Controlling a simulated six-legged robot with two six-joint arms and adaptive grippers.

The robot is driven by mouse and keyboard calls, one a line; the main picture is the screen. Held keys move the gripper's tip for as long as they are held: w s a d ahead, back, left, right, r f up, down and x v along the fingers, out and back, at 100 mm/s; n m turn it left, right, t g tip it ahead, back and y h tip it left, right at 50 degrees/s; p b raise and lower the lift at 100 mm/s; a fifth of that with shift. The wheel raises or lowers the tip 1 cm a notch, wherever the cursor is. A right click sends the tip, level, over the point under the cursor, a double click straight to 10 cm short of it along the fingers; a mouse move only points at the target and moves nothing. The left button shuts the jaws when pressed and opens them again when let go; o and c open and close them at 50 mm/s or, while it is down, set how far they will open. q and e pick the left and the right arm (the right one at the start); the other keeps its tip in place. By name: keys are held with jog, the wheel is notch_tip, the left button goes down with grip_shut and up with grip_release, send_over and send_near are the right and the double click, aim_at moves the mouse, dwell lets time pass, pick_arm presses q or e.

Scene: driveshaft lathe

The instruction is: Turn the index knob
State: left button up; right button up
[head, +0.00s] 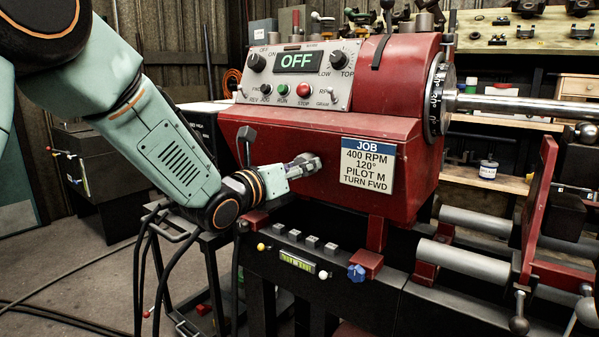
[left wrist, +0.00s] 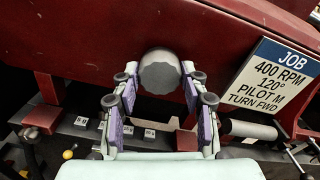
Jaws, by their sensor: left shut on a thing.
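The index knob (head: 314,162) is a grey, faceted round knob on the front face of the red headstock, left of the JOB card. It also shows in the left wrist view (left wrist: 160,74), between the fingers. My left gripper (head: 304,167) reaches it from the left and is shut on it, with one finger on each side in the wrist view (left wrist: 160,98). The far side of the knob is hidden, and I see no pointer mark on it. The JOB card (head: 367,166) reads 400 RPM, 120°, PILOT M, TURN FWD. My right gripper is not in view.
The control panel (head: 300,75) above shows OFF. A black lever (head: 246,140) stands just left of my gripper. The chuck dial (head: 437,95) and a steel shaft (head: 515,106) lie to the right.

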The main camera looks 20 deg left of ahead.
pick_arm(q)
jog(key=shift+r, duration=0.2)
jog(key=o, duration=1.2)
jog(key=shift+f, duration=0.1)
jog(key=shift+c, duration=0.2)
jog(key=shift+s, duration=0.1)
jog(key=v, duration=0.7)
jog(key=shift+s, duration=0.15)
jog(key=shift+a, duration=0.1)
